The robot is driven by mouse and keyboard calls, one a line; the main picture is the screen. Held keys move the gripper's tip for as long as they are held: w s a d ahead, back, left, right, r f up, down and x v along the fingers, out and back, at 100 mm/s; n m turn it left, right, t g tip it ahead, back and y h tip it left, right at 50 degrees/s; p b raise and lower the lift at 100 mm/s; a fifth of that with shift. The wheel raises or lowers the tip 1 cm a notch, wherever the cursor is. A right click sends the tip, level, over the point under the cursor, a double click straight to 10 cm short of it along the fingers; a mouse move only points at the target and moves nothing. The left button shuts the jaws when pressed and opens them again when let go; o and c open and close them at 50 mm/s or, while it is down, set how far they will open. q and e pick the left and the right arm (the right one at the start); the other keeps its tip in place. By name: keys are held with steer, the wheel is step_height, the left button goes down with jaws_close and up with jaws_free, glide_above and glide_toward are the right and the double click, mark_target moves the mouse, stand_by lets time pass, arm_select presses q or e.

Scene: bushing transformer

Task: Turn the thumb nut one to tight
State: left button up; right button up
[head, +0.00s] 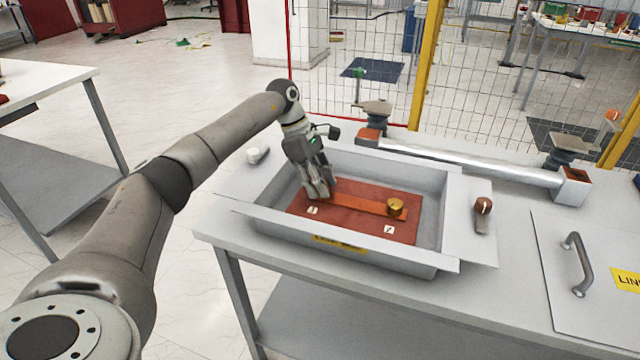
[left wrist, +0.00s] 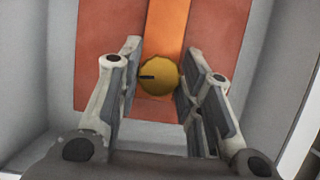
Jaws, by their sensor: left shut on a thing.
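The open grey metal box (head: 447,215) has a reddish-brown base plate (head: 345,228) inside, with an orange copper-coloured link bar (head: 355,204) across it. A brass thumb nut (head: 396,207) stands on the bar's right end, near the tag that looks like 2. My left gripper (head: 320,192) points down at the bar's left end, near the tag that looks like 1, and hides the nut there in the head view. In the left wrist view that round brass thumb nut (left wrist: 160,76), with a dark mark on its left side, sits between the fingers of the shut gripper. My right gripper is not in view.
A silver bar (head: 470,164) lies behind. A flat lid with a handle (head: 574,262) lies at the right. A wire fence (head: 350,60) stands behind the table.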

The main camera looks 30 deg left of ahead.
arm_select(q)
steer(key=shift+r+m, duration=0.1)
steer(key=shift+m, duration=0.4)
steer(key=o, duration=1)
steer(key=shift+a+r, duration=0.1)
steer(key=shift+r, duration=0.05)
steer(key=v, duration=1.1)
steer(key=shift+w+a+r, duration=0.15)
steer(key=shift+r, duration=0.1)
